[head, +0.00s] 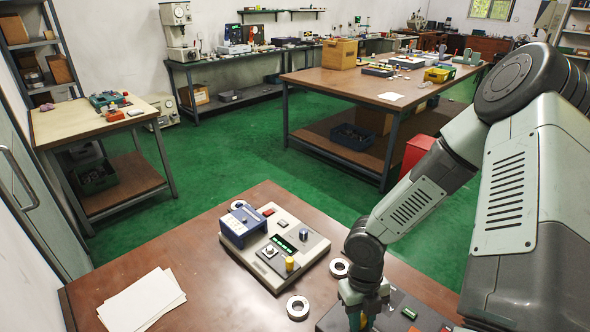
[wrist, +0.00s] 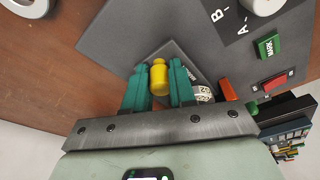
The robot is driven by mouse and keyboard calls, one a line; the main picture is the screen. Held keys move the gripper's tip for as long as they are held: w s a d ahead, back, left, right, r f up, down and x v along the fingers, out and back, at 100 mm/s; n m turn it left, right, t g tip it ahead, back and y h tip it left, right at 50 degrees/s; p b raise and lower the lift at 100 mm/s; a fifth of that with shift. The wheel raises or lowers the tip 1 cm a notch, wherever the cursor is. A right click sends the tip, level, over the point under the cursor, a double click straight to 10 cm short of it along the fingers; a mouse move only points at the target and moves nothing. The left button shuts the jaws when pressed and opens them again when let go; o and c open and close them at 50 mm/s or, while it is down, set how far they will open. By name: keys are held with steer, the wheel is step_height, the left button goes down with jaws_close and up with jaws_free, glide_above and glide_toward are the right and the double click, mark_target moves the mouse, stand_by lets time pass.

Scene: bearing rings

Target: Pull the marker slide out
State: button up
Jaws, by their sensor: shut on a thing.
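My gripper (head: 362,316) is at the front edge of the head view, low over a dark grey panel (head: 392,307). In the wrist view its two teal fingers (wrist: 159,68) are shut on a yellow knob (wrist: 159,79), one finger on each side. The knob stands over a grey plate with partly hidden lettering, which I take to be the marker slide, on the dark panel (wrist: 115,35). How far the slide is out cannot be told. A green block (wrist: 267,46) with light lettering sits on the panel; it also shows in the head view (head: 409,313).
A red switch (wrist: 275,82) is on the panel. A beige device (head: 262,268) with a blue box (head: 238,228) and another yellow knob (head: 290,264) stands left of my arm. Metal rings (head: 297,308) (head: 339,267) lie between. Papers (head: 140,300) lie at left on bare table.

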steer(key=shift+w+a, duration=2.3)
steer(key=shift+w, duration=0.1)
steer(key=shift+w+a, duration=0.25)
steer(key=shift+a, duration=0.05)
steer(key=o, duration=0.6)
steer(key=shift+o, duration=0.5)
steer(key=shift+s+d, duration=0.1)
step_height(320, 180, up, 7)
steer(key=shift+s+d, duration=0.1)
